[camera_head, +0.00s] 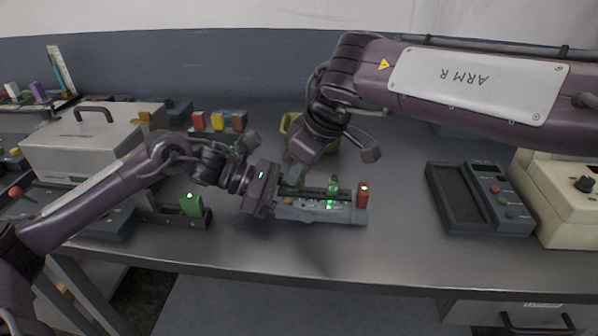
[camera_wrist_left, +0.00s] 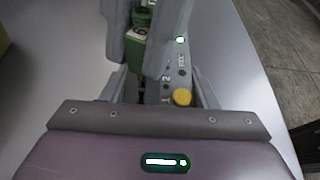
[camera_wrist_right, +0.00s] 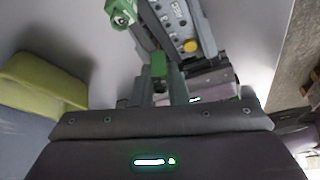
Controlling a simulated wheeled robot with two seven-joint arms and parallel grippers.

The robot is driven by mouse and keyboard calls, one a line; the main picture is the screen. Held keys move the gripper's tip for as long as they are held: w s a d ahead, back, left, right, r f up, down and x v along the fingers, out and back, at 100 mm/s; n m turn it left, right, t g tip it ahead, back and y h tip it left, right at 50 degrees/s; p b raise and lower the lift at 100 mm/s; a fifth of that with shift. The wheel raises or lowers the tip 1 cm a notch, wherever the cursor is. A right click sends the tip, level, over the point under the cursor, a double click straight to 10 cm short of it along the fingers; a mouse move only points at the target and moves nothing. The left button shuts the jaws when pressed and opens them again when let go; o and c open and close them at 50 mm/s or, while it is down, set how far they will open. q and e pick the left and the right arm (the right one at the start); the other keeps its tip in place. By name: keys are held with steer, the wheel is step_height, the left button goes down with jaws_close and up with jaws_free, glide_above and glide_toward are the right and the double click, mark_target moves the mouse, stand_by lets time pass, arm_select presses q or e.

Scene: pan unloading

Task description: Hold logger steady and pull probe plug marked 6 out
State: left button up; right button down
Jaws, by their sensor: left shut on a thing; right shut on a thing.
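The logger (camera_head: 345,215) is a long grey box with green lights, lying near the table's front edge. My left gripper (camera_head: 273,200) is shut on its left end; a yellow button (camera_wrist_left: 182,97) shows between the fingers in the left wrist view. My right gripper (camera_head: 296,180) reaches down over the logger's left part. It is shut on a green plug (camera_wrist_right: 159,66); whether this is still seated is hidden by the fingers. Another green plug (camera_head: 333,187) stands mid-logger, and a red plug (camera_head: 363,194) stands at its right end.
A grey holder with a green block (camera_head: 191,205) stands left of the logger. An empty dark tray (camera_head: 456,198) and a keypad device are on the right. A yellow-green bin (camera_head: 330,128) is behind my right gripper. Table between logger and tray is clear.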

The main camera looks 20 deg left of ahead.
arm_select(q)
steer(key=shift+f, duration=0.15)
arm_select(e)
steer(key=shift+r, duration=0.15)
steer(key=shift+r, duration=1.05)
arm_select(q)
steer(key=o, duration=1.3)
